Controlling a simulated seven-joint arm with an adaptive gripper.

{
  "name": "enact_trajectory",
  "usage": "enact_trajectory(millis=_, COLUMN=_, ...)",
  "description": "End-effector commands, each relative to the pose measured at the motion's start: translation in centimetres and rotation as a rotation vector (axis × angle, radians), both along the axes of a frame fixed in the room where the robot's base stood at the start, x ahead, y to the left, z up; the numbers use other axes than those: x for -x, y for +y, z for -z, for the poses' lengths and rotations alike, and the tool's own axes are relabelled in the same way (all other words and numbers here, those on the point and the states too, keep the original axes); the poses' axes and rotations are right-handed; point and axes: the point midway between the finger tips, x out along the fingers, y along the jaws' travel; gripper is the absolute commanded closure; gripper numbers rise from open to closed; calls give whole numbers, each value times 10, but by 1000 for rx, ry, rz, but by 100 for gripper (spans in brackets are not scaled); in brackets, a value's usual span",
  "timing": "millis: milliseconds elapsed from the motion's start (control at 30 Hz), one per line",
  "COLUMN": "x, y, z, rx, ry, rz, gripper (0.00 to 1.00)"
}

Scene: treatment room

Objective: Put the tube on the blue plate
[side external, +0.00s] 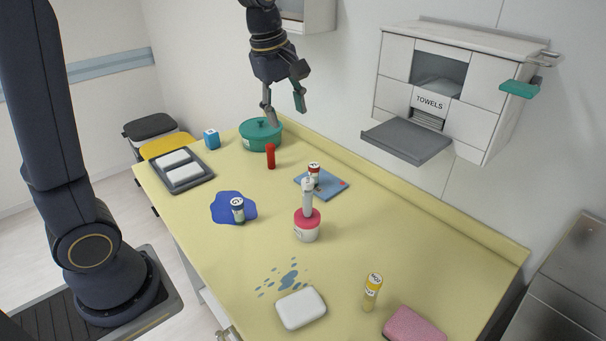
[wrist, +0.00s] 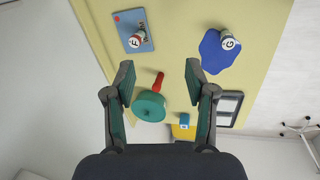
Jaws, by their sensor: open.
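A slim red tube (side external: 270,156) stands on the yellow counter in front of a round green lidded pot (side external: 261,134). In the wrist view the red tube (wrist: 158,82) shows between my fingers, farther down on the counter. My gripper (side external: 284,108) is open and empty, raised above the pot area; its fingers are spread wide in the wrist view (wrist: 160,82). A flat blue square (side external: 329,188) carries a red-and-white labelled container (side external: 314,170). A dark blue irregular flat piece (side external: 221,207) carries a dark labelled bottle (side external: 238,211). I cannot tell which is the plate.
A pump bottle (side external: 307,229) stands mid-counter. A yellow labelled container (side external: 371,296), white block (side external: 301,308) and pink sponge (side external: 414,325) are near the front. A grey tray (side external: 185,185) and blue cube (side external: 211,138) are left. A towel cabinet (side external: 440,80) juts from the wall.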

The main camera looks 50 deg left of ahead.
Motion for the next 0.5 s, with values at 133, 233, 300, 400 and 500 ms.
enact_trajectory(millis=133, x=80, y=-22, z=-21, rx=-148, ry=-119, rz=523, gripper=45)
enact_trajectory(millis=233, x=124, y=-31, z=-17, rx=-270, ry=-177, rz=841, gripper=45)
enact_trajectory(millis=300, x=149, y=-35, z=-10, rx=-351, ry=-204, rz=1022, gripper=45)
enact_trajectory(millis=400, x=173, y=-39, z=1, rx=-444, ry=-226, rz=1213, gripper=45)
enact_trajectory(millis=500, x=185, y=-40, z=9, rx=-501, ry=-236, rz=1321, gripper=45)
